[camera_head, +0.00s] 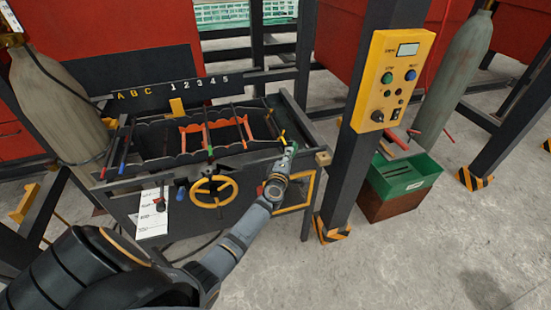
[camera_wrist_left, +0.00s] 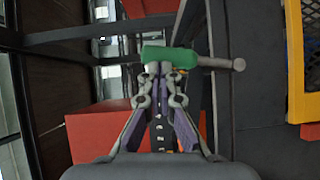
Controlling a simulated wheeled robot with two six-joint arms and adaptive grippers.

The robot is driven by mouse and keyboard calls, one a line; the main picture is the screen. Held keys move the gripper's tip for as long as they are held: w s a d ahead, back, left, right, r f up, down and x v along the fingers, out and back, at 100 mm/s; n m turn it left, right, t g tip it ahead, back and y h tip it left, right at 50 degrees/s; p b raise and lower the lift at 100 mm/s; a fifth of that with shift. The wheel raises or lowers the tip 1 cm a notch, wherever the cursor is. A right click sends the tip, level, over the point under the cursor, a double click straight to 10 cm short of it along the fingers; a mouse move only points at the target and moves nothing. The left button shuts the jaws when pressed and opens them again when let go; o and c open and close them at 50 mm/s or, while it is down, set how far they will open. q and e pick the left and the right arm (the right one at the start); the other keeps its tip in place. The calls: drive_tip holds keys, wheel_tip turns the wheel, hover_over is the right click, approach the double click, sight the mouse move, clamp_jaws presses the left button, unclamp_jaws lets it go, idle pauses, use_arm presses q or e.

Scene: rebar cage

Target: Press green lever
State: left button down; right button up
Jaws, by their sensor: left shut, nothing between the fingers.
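My left gripper (camera_head: 287,160) reaches in at the right end of the rebar bench, at its top edge. In the left wrist view the gripper (camera_wrist_left: 160,72) is shut, its fingertips together and empty. The green lever (camera_wrist_left: 170,57) lies crosswise right at the fingertips there, a green handle on a grey rod with a round knob at the right. The fingertips overlap its lower edge; whether they touch it I cannot tell. In the head view the gripper mostly hides the lever. My right gripper is in neither view.
The bench (camera_head: 150,190) carries orange frames (camera_head: 215,135), rods with coloured tips and a yellow handwheel (camera_head: 214,191). A dark post with a yellow control box (camera_head: 393,80) stands right of my arm. A green crate (camera_head: 402,182) sits beyond it. Open concrete floor lies at the right.

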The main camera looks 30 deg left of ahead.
use_arm(q)
drive_tip(key=w+d+f+b, duration=0.2)
drive_tip(key=w+d, duration=0.3)
drive_tip(key=w, duration=0.1)
drive_tip(key=shift+f+b, duration=0.2)
drive_tip(key=shift+b, duration=0.2)
idle(0.9)
drive_tip(key=shift+f, duration=0.1)
idle(0.3)
idle(0.4)
